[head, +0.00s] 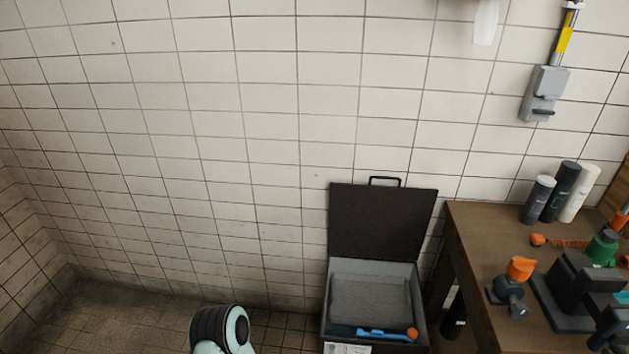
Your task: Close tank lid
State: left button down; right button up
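The tank (422,332) is a dark box standing on the floor against the tiled wall, left of the table. Its dark lid (383,222) is open and stands upright at the back, with a handle (385,179) on its top edge. Inside the tank are a grey surface and a blue tool (375,333) with an orange end. A rounded black and pale teal arm part of mine shows at the bottom, left of the tank. Neither gripper's fingers show in the head view.
A brown table (475,235) stands right of the tank, close to it. It holds several bottles (556,192), an orange-topped valve part (519,268) and dark equipment (570,290). A grey switch box (543,93) is on the wall. The floor (130,315) left of the tank is clear.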

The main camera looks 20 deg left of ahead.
aim_at(368, 221)
jog(key=u, duration=0.35)
jog(key=z, duration=0.6)
jog(key=j+z, duration=1.05)
jog(key=k+j+z, duration=0.2)
jog(key=j, duration=0.3)
jog(key=j+z, duration=0.15)
jog(key=j, duration=0.3)
